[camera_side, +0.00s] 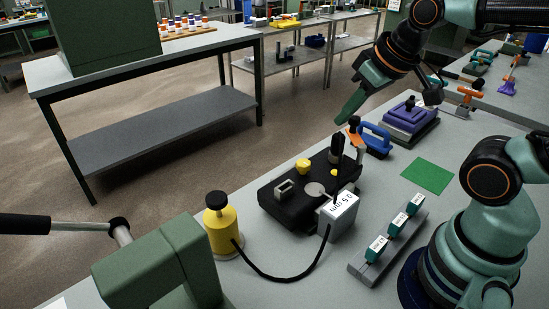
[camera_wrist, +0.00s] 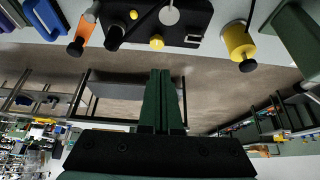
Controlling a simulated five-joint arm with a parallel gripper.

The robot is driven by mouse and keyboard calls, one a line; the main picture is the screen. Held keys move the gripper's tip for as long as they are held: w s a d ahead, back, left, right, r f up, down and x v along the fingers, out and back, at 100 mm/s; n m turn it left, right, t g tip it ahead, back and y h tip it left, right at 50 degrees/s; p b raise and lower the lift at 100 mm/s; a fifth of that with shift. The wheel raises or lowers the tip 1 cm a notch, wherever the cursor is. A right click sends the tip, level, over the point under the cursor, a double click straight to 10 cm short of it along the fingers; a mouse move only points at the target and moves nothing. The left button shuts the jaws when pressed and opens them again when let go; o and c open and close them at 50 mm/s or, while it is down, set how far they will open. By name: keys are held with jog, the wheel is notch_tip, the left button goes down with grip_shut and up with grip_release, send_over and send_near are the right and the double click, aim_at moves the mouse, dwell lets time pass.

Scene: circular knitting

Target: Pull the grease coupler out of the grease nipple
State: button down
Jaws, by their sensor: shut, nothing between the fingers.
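My gripper (camera_side: 345,112) is shut and empty, in the air above and behind the black machine plate (camera_side: 275,207). Its closed green fingers also show in the wrist view (camera_wrist: 160,85), with nothing between them. A black hose (camera_side: 290,279) runs from the yellow grease pot (camera_side: 221,231) to the grey block labelled 0.5 mm (camera_side: 341,208). A dark upright piece (camera_side: 337,150) stands above the plate near that block, apart from my fingers. It seems to be the coupler, but I cannot tell clearly. The nipple itself I cannot make out.
A purple stacked block (camera_side: 410,121), a green mat (camera_side: 427,177) and a rack of labelled teal pieces (camera_side: 389,239) lie farther right.

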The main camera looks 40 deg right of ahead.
jog(key=c, duration=1.5)
grip_release()
jog(key=shift+c, duration=0.2)
jog(key=o, duration=1.1)
jog(key=m+g, duration=0.6)
jog(key=m, duration=1)
send_near(339, 135)
jog(key=shift+m, duration=0.3)
jog(key=f, duration=0.5)
jog(key=shift+s+d, duration=0.15)
jog(key=shift+d, duration=0.05)
jog(key=shift+a+f, duration=0.2)
jog(key=shift+f, duration=2.55)
